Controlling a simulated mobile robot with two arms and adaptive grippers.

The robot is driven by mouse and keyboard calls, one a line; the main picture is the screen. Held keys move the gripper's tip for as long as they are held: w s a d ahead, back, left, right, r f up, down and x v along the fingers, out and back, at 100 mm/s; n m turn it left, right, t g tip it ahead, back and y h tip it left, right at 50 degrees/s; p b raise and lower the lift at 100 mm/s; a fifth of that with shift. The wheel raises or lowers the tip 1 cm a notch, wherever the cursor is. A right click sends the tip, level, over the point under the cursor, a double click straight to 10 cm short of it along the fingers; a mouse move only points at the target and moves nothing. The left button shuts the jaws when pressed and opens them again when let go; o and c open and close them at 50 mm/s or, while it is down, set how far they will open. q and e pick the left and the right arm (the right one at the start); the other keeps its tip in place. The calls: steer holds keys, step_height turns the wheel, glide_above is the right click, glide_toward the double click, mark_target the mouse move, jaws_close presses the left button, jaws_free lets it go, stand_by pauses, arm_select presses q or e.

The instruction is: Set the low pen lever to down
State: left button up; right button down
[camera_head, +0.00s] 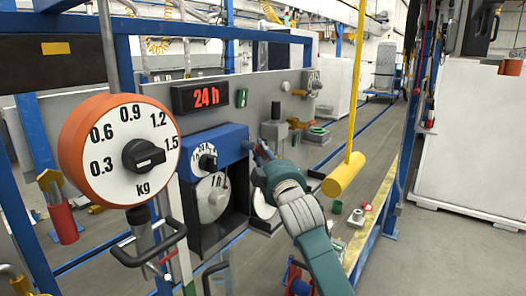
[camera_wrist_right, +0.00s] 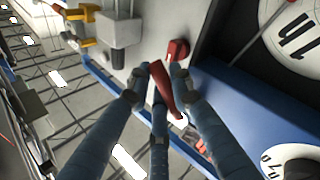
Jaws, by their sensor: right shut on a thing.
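A small red lever (camera_wrist_right: 163,88) on a red mount (camera_wrist_right: 178,50) sticks out from the grey panel beside the blue housing (camera_head: 215,143); I take it to be the low pen lever. My right gripper (camera_wrist_right: 159,74) has its fingers closed around the lever. In the head view, my right gripper (camera_head: 256,158) is at the right side of the blue housing and hides most of the lever there. The lever's exact setting cannot be read. My left gripper is not in view.
A large orange-rimmed dial marked in kg (camera_head: 113,151) stands at the left. A red "24 h" display (camera_head: 200,96) is above the blue housing. A yellow hanging handle (camera_head: 344,174) is close to the right of my right arm. Open floor (camera_head: 455,250) lies at the right.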

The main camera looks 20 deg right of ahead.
steer(key=shift+f, duration=0.1)
steer(key=c, duration=1.5)
jaws_free()
